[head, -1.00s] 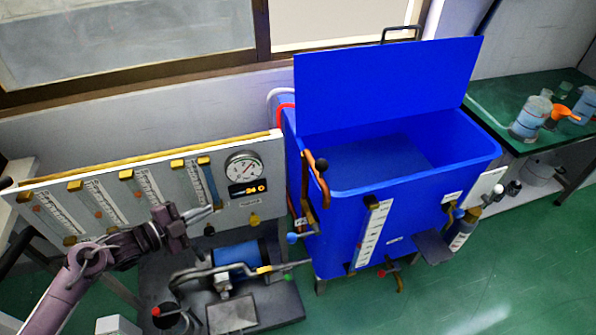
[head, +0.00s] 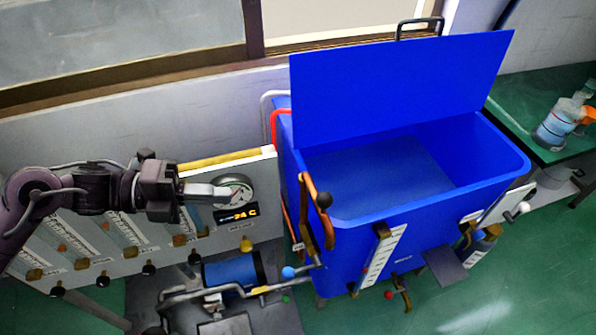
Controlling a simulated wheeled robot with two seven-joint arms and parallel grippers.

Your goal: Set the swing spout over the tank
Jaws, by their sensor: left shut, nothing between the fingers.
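The blue tank (head: 400,235) stands in the middle of the head view with its lid (head: 400,85) raised and its inside looking empty. My right gripper is not in view.
A grey panel (head: 255,170) with flow tubes and a temperature display (head: 237,214) stands left of the tank. A blue pump (head: 233,270) with pipes sits below it. A level scale (head: 383,255) is on the tank front.

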